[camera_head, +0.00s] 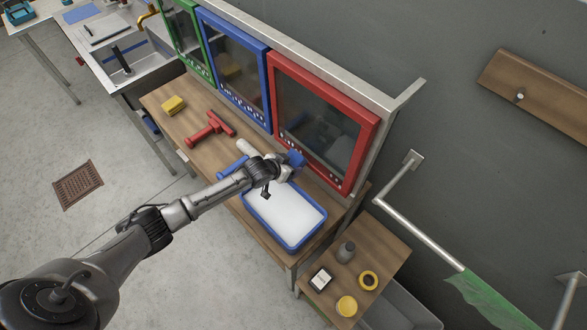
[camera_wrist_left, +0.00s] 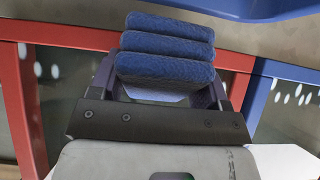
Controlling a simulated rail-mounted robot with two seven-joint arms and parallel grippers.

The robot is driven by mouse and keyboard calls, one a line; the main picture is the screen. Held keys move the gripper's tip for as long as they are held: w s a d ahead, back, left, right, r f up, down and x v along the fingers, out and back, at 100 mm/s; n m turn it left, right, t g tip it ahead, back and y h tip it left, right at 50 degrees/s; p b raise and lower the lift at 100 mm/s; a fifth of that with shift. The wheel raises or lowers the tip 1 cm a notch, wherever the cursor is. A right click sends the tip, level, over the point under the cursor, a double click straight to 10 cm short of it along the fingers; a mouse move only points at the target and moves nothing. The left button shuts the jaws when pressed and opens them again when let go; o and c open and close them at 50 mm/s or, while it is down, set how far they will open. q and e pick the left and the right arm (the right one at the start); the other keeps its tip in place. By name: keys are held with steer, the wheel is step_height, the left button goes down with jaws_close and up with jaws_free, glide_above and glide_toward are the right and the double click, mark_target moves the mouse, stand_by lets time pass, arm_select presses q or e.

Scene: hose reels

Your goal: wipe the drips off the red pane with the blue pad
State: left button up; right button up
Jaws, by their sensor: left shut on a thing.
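The red pane (camera_head: 318,128) is a dark panel in a red frame, standing at the back edge of the wooden bench. Pale drips dot its lower edge; my gripper hides part of that edge. In the left wrist view the red frame (camera_wrist_left: 28,115) is at the left, with white drips beside it. My left gripper (camera_head: 286,163) is shut on the blue pad (camera_head: 296,158), in front of the pane's lower left part. The pad (camera_wrist_left: 165,48) shows ribbed and blue between the fingers. I cannot tell whether it touches the pane. My right gripper is out of view.
A blue tray (camera_head: 298,245) with white contents lies below my gripper. A blue pane (camera_head: 236,70) with drips and a green pane (camera_head: 184,38) stand to the left. A red tool (camera_head: 211,129) and yellow sponge (camera_head: 173,104) lie on the bench.

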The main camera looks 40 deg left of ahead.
arm_select(q)
steer(key=w+a+b, duration=0.2)
steer(key=a+b, duration=0.4)
steer(key=a, duration=0.4)
steer(key=shift+a, duration=0.4)
stand_by(0.8)
steer(key=s+a+p, duration=0.1)
steer(key=s+p, duration=0.4)
steer(key=s, duration=0.1)
steer(key=shift+s+a+p, duration=0.15)
steer(key=shift+s+p, duration=0.2)
steer(key=shift+s, duration=0.05)
stand_by(0.6)
